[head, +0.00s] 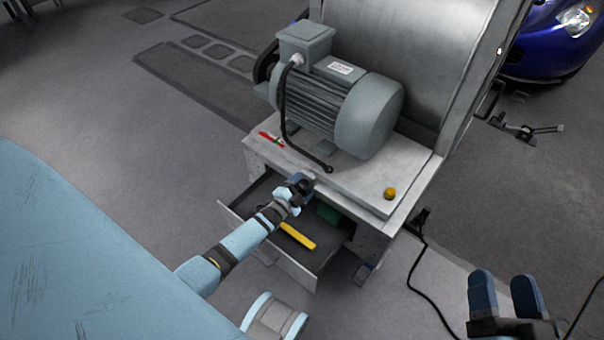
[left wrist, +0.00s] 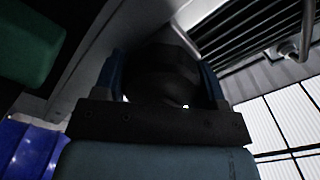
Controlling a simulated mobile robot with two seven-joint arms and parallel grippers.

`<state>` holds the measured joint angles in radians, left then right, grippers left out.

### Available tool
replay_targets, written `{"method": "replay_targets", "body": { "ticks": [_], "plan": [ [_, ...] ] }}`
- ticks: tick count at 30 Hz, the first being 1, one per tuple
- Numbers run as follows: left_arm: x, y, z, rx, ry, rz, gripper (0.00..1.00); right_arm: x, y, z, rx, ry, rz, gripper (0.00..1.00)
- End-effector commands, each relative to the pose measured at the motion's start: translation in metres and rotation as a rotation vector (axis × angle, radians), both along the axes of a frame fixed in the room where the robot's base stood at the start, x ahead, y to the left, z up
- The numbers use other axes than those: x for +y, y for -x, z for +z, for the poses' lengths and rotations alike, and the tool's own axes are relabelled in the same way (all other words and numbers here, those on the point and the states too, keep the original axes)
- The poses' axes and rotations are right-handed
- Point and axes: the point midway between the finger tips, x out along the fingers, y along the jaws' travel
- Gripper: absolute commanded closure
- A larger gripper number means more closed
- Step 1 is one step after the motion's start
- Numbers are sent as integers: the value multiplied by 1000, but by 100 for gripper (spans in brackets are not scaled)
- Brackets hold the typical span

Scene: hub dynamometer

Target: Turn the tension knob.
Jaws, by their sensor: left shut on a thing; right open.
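In the left wrist view, a dark round knob (left wrist: 165,75), which I take for the tension knob, sits between the two blue fingers of my left gripper (left wrist: 163,85). The picture is dark there, so its markings cannot be seen. In the head view my left gripper (head: 301,184) reaches the front edge of the grey machine bench (head: 360,186) and is shut on the knob, which it mostly hides. My right gripper (head: 506,298) is at the lower right, open and empty, its blue fingers apart, away from the bench.
A grey motor (head: 340,100) with a black cable stands on the bench. A yellow button (head: 390,193) and a red-handled tool (head: 270,138) are on the bench top. Below my left arm, an open drawer (head: 262,243) holds a yellow tool (head: 297,236) and a green item (head: 327,213).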

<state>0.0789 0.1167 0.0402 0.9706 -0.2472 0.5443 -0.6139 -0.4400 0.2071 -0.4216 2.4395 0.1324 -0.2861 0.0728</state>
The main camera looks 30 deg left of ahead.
Motion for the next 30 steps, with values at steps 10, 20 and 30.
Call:
{"method": "replay_targets", "body": {
  "ticks": [10,20,30],
  "plan": [
    [0,0,0,0,-7,-1,59,0,0,0,0,0,0,36],
    [0,0,0,-1,-7,0,10,0,3,-4,9,-1,-1,36],
    [2,23,2,3,-6,0,10,-1,2,10,-18,-10,-8,36]
  ]
}}
